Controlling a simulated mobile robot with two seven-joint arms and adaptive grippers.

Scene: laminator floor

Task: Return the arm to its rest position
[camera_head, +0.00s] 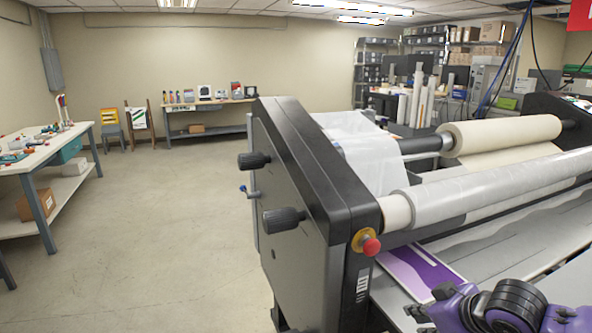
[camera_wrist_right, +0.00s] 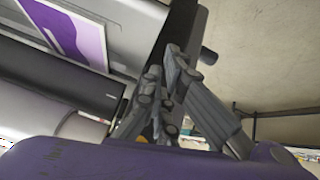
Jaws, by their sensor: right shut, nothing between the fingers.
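My right arm (camera_head: 500,308), purple and black, comes into the head view at the lower right, over the laminator's front bed. In the right wrist view, my right gripper (camera_wrist_right: 168,72) has its dark grey fingers together with nothing between them. A purple and white printed sheet (camera_head: 422,272) lies on the bed just beyond the arm; it also shows at the upper left of the right wrist view (camera_wrist_right: 68,30). My left arm and gripper are in neither view.
The laminator (camera_head: 310,190) fills the middle and right, with a red stop button (camera_head: 371,246) on its near corner and a film roll (camera_head: 480,190) across it. A workbench (camera_head: 40,140) stands at the left. The floor (camera_head: 170,240) between is clear.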

